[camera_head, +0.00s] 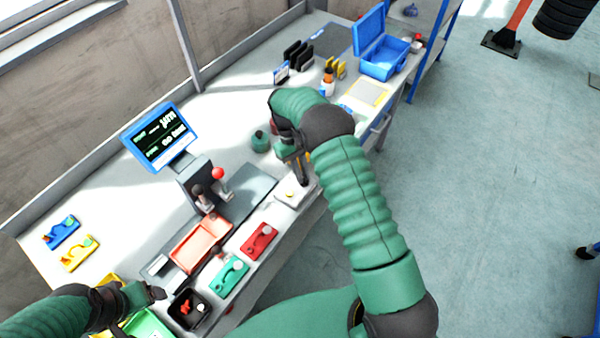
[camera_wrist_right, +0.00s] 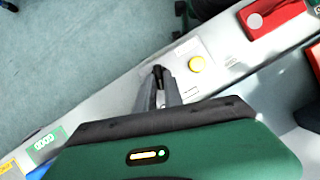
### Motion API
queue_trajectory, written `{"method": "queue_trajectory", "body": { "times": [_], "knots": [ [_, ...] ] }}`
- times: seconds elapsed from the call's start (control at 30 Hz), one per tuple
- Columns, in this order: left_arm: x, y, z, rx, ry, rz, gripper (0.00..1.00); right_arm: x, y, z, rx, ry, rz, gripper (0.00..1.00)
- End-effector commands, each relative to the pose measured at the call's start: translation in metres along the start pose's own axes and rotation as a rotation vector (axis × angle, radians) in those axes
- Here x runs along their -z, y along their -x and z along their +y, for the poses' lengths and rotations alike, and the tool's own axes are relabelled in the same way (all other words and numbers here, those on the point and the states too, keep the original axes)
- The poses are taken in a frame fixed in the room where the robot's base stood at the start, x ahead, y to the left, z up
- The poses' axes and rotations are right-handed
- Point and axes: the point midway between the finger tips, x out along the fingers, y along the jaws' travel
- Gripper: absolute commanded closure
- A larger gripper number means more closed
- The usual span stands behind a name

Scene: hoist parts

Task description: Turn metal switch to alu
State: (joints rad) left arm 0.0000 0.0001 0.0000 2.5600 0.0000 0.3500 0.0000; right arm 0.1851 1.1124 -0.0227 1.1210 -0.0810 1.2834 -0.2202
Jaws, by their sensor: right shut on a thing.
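The white control panel (camera_head: 282,197) is set at the front edge of the bench. My right gripper (camera_head: 303,181) points down onto the panel.
A blue-framed screen (camera_head: 160,137) and a station with a red-knobbed lever (camera_head: 217,174) stand left of the panel. A red tray (camera_head: 201,243), a red part (camera_head: 259,240), a green part (camera_head: 229,276) and a black bin (camera_head: 188,309) lie nearby. A blue case (camera_head: 383,58) stands far right.

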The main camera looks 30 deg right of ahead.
Motion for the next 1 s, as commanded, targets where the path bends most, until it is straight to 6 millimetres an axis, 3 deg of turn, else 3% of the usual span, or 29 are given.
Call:
{"method": "queue_trajectory", "body": {
  "times": [0.4,0.93,0.97,1.0],
  "knots": [
    [-0.0001,-0.0004,0.0,0.0,0.0,0.0,0.24,-0.0046,-0.0054,0.002,0.071,-0.171,-0.02,1.0],
    [-0.0001,-0.0005,0.0,0.0,0.0,0.0,0.24,-0.0045,-0.0059,0.0013,0.081,-0.193,-0.021,1.0],
    [-0.0001,-0.0005,0.0,0.0,0.0,0.0,0.24,-0.0044,-0.0059,0.0012,0.081,-0.192,-0.021,0.84],
    [-0.0001,-0.0005,0.0,0.0,0.0,0.0,0.24,-0.0042,-0.0058,0.0012,0.081,-0.192,-0.02,0.79]
  ]
}}
